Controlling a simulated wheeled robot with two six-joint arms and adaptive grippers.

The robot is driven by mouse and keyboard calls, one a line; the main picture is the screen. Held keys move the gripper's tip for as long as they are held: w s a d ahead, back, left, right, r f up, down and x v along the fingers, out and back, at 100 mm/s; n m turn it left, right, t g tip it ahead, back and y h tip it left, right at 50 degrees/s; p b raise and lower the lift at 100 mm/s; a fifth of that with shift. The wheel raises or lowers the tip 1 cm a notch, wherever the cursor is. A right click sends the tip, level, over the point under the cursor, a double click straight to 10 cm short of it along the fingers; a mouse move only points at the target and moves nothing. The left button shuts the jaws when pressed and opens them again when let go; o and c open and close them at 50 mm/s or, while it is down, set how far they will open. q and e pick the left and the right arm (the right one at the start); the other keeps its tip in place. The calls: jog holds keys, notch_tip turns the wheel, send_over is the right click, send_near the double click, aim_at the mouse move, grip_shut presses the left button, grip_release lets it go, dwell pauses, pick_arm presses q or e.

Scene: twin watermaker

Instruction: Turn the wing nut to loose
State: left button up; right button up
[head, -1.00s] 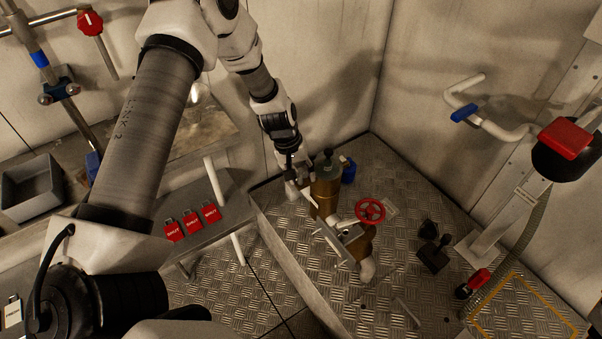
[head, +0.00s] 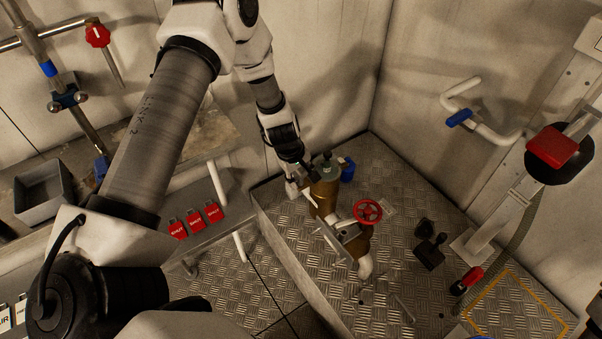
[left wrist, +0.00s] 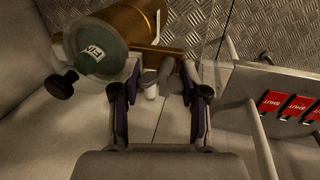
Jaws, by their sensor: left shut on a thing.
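The wing nut (left wrist: 153,78) appears as a small grey piece between my left fingertips in the left wrist view. It is beside a brown bar of the filter housing, and the fingers partly hide it. My left gripper (left wrist: 160,82) is shut on it. In the head view, my left gripper (head: 297,187) is at the left side of the brown cylindrical housing (head: 323,190). The wing nut is too small to make out there. The housing's grey-green end with a label (left wrist: 95,48) shows in the left wrist view. My right gripper is not in view.
A red handwheel (head: 368,212) and white pipe elbow (head: 365,267) stand close right of the housing. A blue part (head: 347,170) is behind it. A grey bench with red SHUT tags (head: 196,222) is at left. Dark fittings (head: 430,250) are on the tread-plate floor.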

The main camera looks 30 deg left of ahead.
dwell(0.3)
pick_arm(q)
jog(key=shift+s+f, duration=0.1)
jog(key=o, duration=1.2)
jog(key=shift+c, duration=0.2)
